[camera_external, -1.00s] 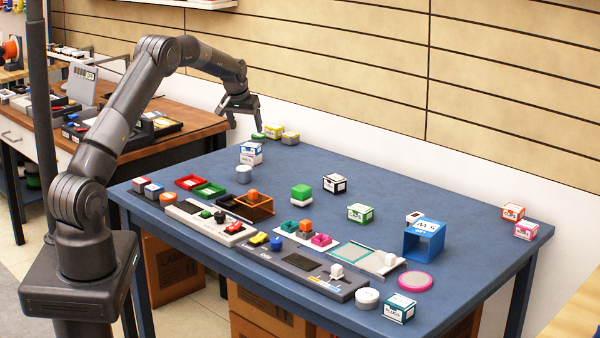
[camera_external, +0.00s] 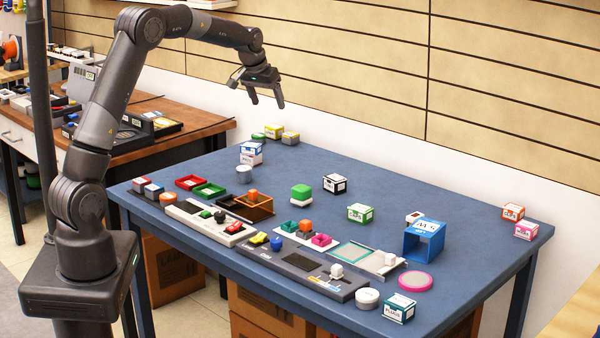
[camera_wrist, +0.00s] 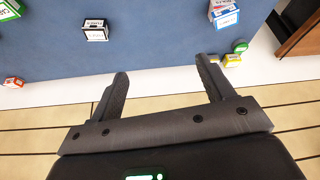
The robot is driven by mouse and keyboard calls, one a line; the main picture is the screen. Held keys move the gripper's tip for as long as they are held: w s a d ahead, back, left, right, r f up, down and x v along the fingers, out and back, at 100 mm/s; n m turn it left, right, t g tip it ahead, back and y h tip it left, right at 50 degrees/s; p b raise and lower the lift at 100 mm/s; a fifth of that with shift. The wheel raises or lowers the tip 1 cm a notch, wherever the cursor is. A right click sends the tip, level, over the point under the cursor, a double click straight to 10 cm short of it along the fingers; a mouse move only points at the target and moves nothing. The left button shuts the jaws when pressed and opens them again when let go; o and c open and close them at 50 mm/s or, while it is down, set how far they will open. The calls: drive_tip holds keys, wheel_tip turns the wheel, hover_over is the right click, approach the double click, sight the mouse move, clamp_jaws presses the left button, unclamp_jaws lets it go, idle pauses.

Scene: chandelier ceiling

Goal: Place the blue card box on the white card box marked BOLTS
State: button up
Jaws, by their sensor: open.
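A small white box with a blue top (camera_external: 250,147) sits on a pink-trimmed white box (camera_external: 251,159) at the table's back left. The stack also shows at the top right of the wrist view (camera_wrist: 224,14). A white box with black trim (camera_external: 335,184) stands alone near the table's middle, and shows at the wrist view's upper left (camera_wrist: 95,30). I cannot read BOLTS on any box. My gripper (camera_external: 267,99) is open and empty, raised above the table's back edge, apart from every box. Its spread fingers show in the wrist view (camera_wrist: 162,68).
A green box (camera_external: 360,213) and an open blue bin (camera_external: 425,242) are farther right. Trays and small parts crowd the front. The wall is close behind.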

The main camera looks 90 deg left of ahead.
drive_tip(key=s+d+r+m+t+h, duration=0.1)
drive_tip(key=d+r+m, duration=0.3)
drive_tip(key=d, duration=1.3)
drive_tip(key=d+r+m+t+h, duration=0.15)
drive_tip(key=d+r, duration=0.45)
drive_tip(key=d, duration=1.2)
drive_tip(key=s+d+f+m, duration=0.2)
drive_tip(key=s+d, duration=0.6)
drive_tip(key=d, duration=0.1)
drive_tip(key=s+d+f+m+h, duration=0.1)
drive_tip(key=s+d+f+m, duration=0.2)
drive_tip(key=s+d, duration=0.6)
drive_tip(key=shift+s+d+m, duration=0.3)
drive_tip(key=shift+d+m, duration=0.05)
drive_tip(key=shift+d, duration=0.25)
drive_tip(key=shift+o, duration=0.4)
drive_tip(key=shift+f, duration=0.1)
